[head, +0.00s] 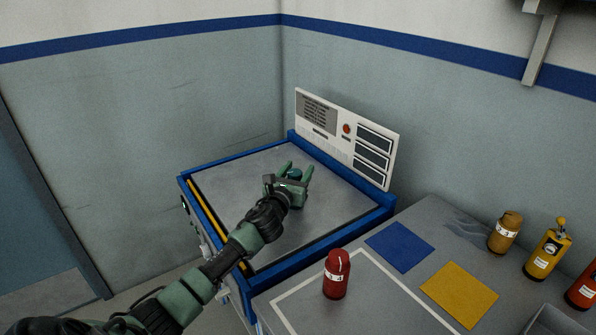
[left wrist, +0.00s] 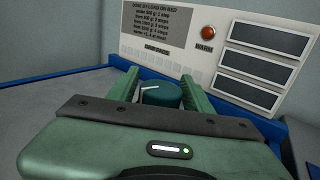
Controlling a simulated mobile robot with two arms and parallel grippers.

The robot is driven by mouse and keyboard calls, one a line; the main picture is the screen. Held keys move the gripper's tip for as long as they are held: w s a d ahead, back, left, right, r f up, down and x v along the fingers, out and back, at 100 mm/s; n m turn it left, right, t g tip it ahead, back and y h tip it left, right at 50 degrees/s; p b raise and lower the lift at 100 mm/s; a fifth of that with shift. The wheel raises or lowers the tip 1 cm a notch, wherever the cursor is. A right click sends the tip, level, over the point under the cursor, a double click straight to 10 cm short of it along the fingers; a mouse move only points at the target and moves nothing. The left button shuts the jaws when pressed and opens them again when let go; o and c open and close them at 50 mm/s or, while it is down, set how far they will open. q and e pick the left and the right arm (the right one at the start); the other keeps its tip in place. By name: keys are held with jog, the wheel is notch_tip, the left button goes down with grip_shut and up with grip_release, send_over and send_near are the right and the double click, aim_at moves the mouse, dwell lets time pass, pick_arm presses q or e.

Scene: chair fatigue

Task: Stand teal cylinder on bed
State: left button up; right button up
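The teal cylinder (head: 296,173) is over the grey bed (head: 235,185) of the blue-framed machine. Its dark teal round top with a pale line shows in the left wrist view (left wrist: 161,97). It looks upright; its base is hidden, so I cannot tell whether it touches the bed. My left gripper (head: 297,171) reaches over the bed with one green finger on each side of the cylinder. In the left wrist view the fingers (left wrist: 161,88) look spread, with a small gap at the left one. My right gripper is not in view.
A panel (head: 346,137) with a red lamp and dark displays stands behind the bed. At right, a grey table (head: 355,315) holds a red cylinder (head: 336,275), blue (head: 400,247) and yellow (head: 459,293) squares, a brown cylinder (head: 505,232) and a yellow canister (head: 547,252).

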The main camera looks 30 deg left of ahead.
pick_arm(q)
jog(key=shift+s+r, duration=0.1)
jog(key=shift+r, duration=0.05)
jog(key=v, duration=1.2)
dwell(0.5)
